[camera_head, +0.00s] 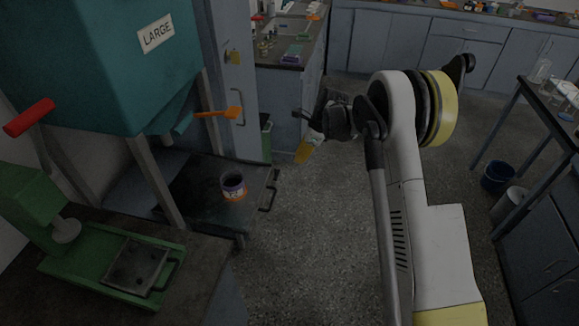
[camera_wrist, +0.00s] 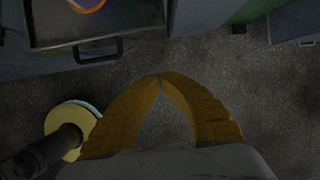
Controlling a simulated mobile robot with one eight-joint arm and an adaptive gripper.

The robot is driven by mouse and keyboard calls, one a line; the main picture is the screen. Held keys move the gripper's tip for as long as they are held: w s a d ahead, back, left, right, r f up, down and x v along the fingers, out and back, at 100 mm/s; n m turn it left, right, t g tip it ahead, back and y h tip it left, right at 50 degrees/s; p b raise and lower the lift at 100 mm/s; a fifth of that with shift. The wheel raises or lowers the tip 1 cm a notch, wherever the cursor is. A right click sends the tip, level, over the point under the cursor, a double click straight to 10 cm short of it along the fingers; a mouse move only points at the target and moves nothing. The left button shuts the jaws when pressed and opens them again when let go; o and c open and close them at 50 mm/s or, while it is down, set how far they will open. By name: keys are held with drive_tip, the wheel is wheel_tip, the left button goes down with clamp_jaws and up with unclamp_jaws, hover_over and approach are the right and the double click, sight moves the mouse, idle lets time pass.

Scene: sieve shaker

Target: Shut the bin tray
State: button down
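The bin tray (camera_head: 205,208) is a dark flat tray that sticks out from under the teal bin marked LARGE (camera_head: 115,65). Its handle (camera_head: 269,190) is on its right edge. A dark jar with an orange and purple band (camera_head: 233,187) stands on it. In the wrist view, the tray (camera_wrist: 140,25) and its handle (camera_wrist: 97,50) are at the upper left, with the jar (camera_wrist: 86,4) cut off by the top edge. My gripper (camera_head: 301,158) has yellow fingers and is right of the handle, apart from it. Its fingertips (camera_wrist: 159,76) meet with nothing between them.
An orange lever (camera_head: 218,113) juts from the bin above the tray. A green press (camera_head: 105,265) sits on the counter at the lower left. A blue bucket (camera_head: 498,176) stands on the floor at the right. The floor between is clear.

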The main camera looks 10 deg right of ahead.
drive_tip(key=a+b+x, duration=0.1)
drive_tip(key=b+x, duration=0.1)
drive_tip(key=x, duration=0.4)
drive_tip(key=w+a+r+b+x, duration=0.1)
drive_tip(key=b+x, duration=0.2)
drive_tip(key=x, duration=0.3)
drive_tip(key=shift+w+a+f+m, duration=0.25)
drive_tip(key=shift+a+f+m, duration=0.05)
drive_tip(key=shift+a, duration=0.1)
drive_tip(key=shift+a, duration=0.1)
